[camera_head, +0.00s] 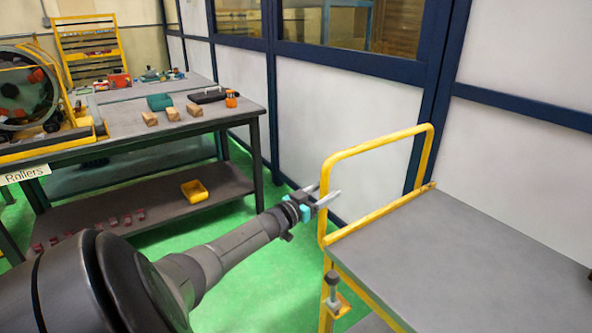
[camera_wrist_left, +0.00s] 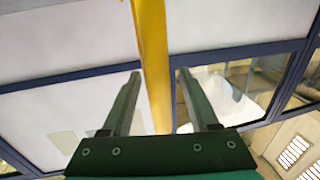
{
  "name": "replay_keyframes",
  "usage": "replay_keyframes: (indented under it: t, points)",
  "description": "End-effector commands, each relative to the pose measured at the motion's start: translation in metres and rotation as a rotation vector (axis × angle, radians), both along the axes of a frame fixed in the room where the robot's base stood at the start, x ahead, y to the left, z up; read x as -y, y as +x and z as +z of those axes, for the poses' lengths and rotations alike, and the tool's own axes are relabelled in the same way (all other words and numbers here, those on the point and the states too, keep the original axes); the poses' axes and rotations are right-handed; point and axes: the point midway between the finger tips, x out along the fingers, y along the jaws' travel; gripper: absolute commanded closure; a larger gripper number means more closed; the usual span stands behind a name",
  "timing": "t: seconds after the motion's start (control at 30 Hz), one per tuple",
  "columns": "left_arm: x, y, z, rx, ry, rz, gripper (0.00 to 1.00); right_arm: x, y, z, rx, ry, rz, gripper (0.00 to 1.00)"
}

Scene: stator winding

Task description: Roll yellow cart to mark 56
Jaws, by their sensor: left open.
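The yellow cart has a yellow tube handle (camera_head: 378,144) and a grey top deck (camera_head: 470,260), and stands at the right in the head view. My left gripper (camera_head: 328,193) is at the handle's left upright, with its fingers open. In the left wrist view the yellow handle tube (camera_wrist_left: 150,45) passes between the two open fingers (camera_wrist_left: 158,76). A clear gap shows on at least one side of the tube, and I cannot tell whether either finger touches it. No floor mark numbered 56 is visible. My right gripper is not in view.
A dark workbench (camera_head: 140,122) at the left carries wooden blocks, a teal bin (camera_head: 160,102) and a round machine (camera_head: 25,90). A yellow tray (camera_head: 194,191) lies on its lower shelf. A blue-framed partition (camera_head: 330,110) stands behind the cart. Green floor (camera_head: 245,290) is open between bench and cart.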

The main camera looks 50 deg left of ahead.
Motion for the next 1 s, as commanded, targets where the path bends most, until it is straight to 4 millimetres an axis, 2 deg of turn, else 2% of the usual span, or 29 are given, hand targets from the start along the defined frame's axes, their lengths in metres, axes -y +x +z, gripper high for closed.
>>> replay_keyframes:
  t: [0.2, 0.7, 1.0]
  points:
    - [0.004, -0.028, 0.001, -0.003, -0.002, -0.001, 0.39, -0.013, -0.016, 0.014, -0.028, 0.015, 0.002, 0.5]
    - [0.012, -0.097, 0.001, -0.003, 0.0, 0.0, 0.39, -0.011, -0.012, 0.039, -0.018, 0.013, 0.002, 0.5]
    - [0.015, -0.12, 0.0, -0.001, -0.001, 0.0, 0.39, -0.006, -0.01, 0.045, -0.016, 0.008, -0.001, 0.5]
